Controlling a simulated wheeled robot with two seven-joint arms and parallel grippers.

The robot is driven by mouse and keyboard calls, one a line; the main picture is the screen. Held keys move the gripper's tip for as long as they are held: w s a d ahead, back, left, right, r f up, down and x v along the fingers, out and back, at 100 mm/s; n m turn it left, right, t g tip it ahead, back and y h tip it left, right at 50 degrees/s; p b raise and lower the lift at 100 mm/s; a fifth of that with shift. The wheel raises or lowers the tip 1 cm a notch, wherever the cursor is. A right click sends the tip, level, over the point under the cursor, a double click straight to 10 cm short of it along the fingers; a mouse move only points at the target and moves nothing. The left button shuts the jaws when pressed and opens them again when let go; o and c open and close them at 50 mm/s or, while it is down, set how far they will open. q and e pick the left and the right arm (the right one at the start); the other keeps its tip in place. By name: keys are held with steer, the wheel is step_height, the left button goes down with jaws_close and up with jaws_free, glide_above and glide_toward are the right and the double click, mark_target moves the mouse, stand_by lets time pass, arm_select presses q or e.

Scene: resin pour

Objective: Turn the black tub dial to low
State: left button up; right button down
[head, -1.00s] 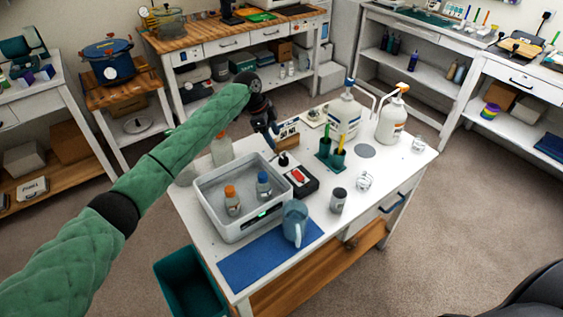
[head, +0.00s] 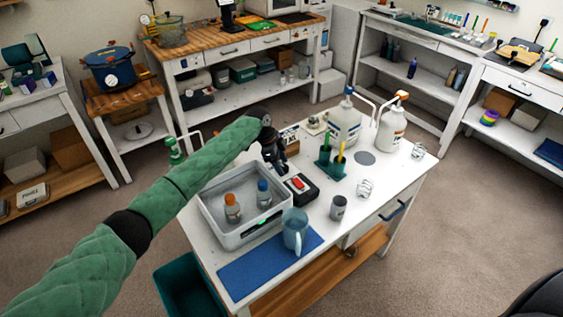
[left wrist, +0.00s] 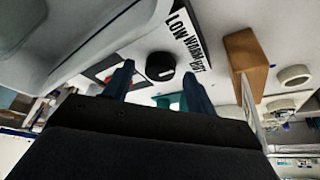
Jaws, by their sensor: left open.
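The black dial (left wrist: 160,66) shows in the left wrist view as a round knob, beside a white label (left wrist: 186,40) reading LOW, WARM, HOT. My left gripper (left wrist: 158,70) is open, with one finger on each side of the dial in the picture; I cannot tell whether either touches it. In the head view the left gripper (head: 280,166) is over the table behind the tub's right end and hides the dial. The pale grey tub (head: 262,231) holds an orange-capped bottle (head: 233,208) and a blue-capped bottle (head: 263,193). My right gripper is out of view.
A black box with a red switch (head: 299,184) sits right of the tub. A blue jug (head: 295,232) stands at the blue mat (head: 262,268). A green holder (head: 331,169) and two white pump bottles (head: 343,122) are farther right. A wooden block (left wrist: 242,62) is near the gripper.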

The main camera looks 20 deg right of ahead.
arm_select(q)
steer(key=shift+d+f, duration=0.1)
steer(key=shift+f, duration=0.25)
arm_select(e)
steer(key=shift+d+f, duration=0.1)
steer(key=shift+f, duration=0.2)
arm_select(q)
steer(key=shift+c, duration=0.5)
steer(key=c, duration=0.9)
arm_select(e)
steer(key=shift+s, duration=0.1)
